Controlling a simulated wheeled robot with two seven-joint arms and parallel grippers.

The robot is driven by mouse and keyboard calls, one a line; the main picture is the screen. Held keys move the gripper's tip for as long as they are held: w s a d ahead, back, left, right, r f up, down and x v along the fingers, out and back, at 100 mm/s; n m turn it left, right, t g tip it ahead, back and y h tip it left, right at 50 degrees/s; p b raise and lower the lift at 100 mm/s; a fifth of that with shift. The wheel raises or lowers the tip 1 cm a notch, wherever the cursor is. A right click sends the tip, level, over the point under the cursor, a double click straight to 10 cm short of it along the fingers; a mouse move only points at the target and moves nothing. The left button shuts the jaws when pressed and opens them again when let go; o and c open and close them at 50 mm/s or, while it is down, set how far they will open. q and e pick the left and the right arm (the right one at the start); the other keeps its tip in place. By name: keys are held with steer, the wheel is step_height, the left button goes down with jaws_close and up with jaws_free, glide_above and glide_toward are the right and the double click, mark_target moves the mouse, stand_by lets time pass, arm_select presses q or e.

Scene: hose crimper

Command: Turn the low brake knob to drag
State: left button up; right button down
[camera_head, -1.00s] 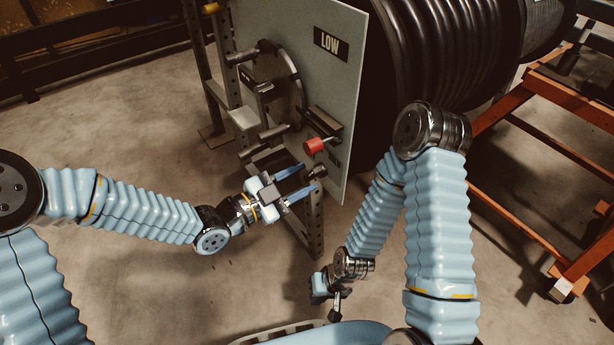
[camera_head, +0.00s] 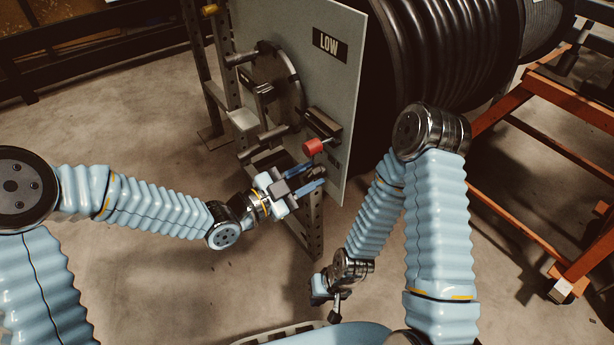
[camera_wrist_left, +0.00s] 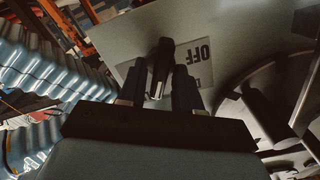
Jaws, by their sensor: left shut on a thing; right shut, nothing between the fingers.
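The low brake knob (camera_head: 316,172) is a small dark knob at the lower edge of the grey panel (camera_head: 310,85), which carries a LOW sign (camera_head: 329,43). My left gripper (camera_head: 316,180) reaches the knob from the left, its blue fingers on either side of it. In the left wrist view the dark knob (camera_wrist_left: 160,66) stands between the two fingers, over a pale plate (camera_wrist_left: 196,62) with the upside-down word OFF. The plate's other words are hidden. My right gripper (camera_head: 336,301) hangs low near my base, shut and empty.
A red knob on a lever (camera_head: 313,146) sits just above my left gripper. A round hub with handles (camera_head: 280,85) is on the panel's left. A black hose reel (camera_head: 450,50) stands behind the panel. An orange frame (camera_head: 540,150) stands at right. The floor at left is clear.

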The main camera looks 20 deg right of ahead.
arm_select(q)
steer(key=shift+n, duration=1)
steer(key=n, duration=0.2)
steer(key=shift+w+a+n, duration=0.1)
steer(key=shift+n, duration=0.3)
steer(key=n, duration=0.3)
steer(key=shift+w, duration=0.1)
steer(key=shift+n+p, duration=0.35)
steer(key=shift+n, duration=1.45)
steer(key=shift+w, duration=0.1)
steer(key=o, duration=0.7)
